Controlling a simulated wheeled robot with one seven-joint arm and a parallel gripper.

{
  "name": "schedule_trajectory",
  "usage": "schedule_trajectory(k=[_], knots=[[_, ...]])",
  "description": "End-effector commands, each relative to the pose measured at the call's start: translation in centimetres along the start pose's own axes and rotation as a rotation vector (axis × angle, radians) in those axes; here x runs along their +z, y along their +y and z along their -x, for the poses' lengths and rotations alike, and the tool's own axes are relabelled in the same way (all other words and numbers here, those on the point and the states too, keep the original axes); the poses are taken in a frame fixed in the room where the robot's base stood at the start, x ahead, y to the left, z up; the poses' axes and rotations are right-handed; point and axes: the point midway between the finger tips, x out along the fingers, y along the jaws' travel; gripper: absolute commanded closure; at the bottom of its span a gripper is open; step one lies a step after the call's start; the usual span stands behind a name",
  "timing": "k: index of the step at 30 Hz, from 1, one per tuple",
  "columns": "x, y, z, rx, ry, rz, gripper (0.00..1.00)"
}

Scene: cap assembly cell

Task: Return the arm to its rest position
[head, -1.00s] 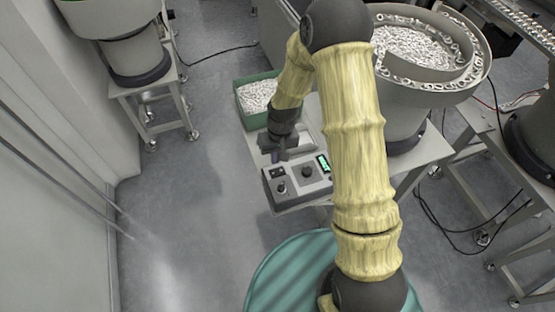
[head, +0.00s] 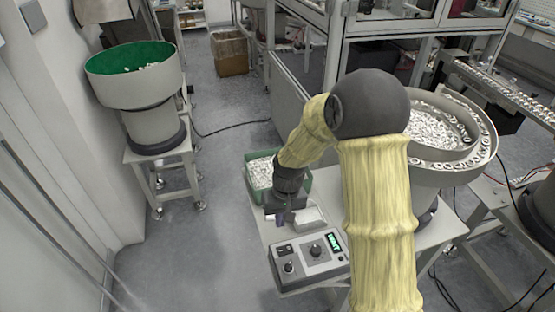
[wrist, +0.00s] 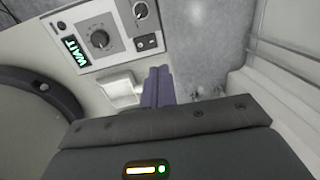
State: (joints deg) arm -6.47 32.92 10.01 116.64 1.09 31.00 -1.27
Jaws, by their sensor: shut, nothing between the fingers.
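My arm, in a yellow sleeve with dark joints, reaches from the lower right of the head view over the small table. My gripper (head: 283,220) hangs above the table, between the green bin and the control box. Its purple fingers (wrist: 158,87) are together and empty in the wrist view. The control box (head: 308,260), with knobs and a lit display, is just nearer than the gripper. The display (wrist: 70,52) reads WAIT in the wrist view. A small white tray (head: 309,216) is right beside the gripper; it also shows in the wrist view (wrist: 119,91).
A green bin (head: 308,184) of small white parts stands behind the gripper. A bowl feeder (head: 450,178) stands at right, close to my arm. Another feeder with a green bowl (head: 132,75) is at left. The floor between is clear, apart from a black cable.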

Motion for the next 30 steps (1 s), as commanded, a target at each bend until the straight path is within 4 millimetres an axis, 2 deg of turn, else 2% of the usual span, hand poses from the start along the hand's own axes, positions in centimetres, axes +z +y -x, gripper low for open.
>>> schedule_trajectory(k=[5,8,14,21,25,30], knots=[[0.2,0.2,0.3,0.004,0.005,-0.004,1.0],[1.0,1.0,1.4,0.017,0.023,-0.019,1.0],[5.1,3.9,5.4,0.066,0.095,-0.087,1.0],[11.8,6.9,9.3,0.117,0.195,-0.194,1.0],[14.5,7.6,10.3,0.13,0.233,-0.237,1.0],[15.6,7.8,10.5,0.134,0.247,-0.255,1.0]])
